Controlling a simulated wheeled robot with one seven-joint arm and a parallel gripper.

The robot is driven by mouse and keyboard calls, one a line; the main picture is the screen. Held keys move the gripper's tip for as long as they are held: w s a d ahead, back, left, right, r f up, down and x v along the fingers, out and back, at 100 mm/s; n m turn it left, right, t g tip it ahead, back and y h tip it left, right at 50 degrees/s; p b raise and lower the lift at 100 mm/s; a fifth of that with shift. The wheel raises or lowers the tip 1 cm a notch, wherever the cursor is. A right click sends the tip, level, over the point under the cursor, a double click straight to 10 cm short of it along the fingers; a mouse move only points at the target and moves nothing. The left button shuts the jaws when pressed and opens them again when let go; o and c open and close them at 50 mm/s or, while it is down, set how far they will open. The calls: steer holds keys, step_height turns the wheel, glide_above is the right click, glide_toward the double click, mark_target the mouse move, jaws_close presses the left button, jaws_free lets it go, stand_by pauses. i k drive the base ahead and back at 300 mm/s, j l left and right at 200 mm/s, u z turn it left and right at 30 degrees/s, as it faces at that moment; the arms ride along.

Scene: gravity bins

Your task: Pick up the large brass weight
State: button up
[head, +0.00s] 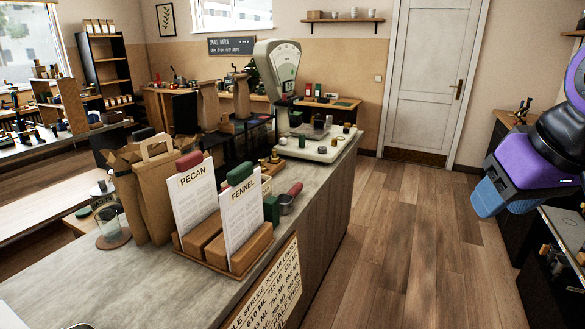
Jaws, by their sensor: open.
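Small brass-coloured weights (275,157) stand in a wooden holder on the counter, just behind the recipe cards and in front of the scale. They are partly hidden and small, so I cannot tell for sure which is the large brass weight. A few more small brass-coloured and dark pieces (283,141) sit on the base of the pale green scale (315,150). Part of my purple and blue arm shows at the right edge, over the floor and away from the counter. My gripper's fingers are not visible.
The "PECAN" and "FENNEL" cards in a wooden stand (228,256) block the near side. Paper bags (152,190) and a glass (110,226) stand left. A red-handled scoop (290,196) and green block (271,209) lie nearby. The wooden floor (425,240) right of the counter is clear.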

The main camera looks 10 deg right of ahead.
mark_target(274, 159)
steer(key=i+l+u, duration=0.45)
steer(key=l, duration=0.25)
steer(key=i+u, duration=0.1)
steer(key=u, duration=0.15)
steer(key=i+l+u, duration=0.25)
steer(key=u, duration=0.2)
steer(key=i+l+u, duration=0.15)
steer(key=l+u, duration=0.3)
steer(key=i+l, duration=0.15)
steer(key=l, duration=0.3)
steer(key=i+l+u, duration=0.1)
steer(key=l, duration=0.4)
steer(key=i+l, duration=0.15)
steer(key=l, duration=0.3)
steer(key=i+l+u, duration=0.15)
steer(key=l, duration=0.8)
steer(key=i+l+u, duration=0.1)
steer(key=l, duration=0.4)
steer(key=i, duration=0.05)
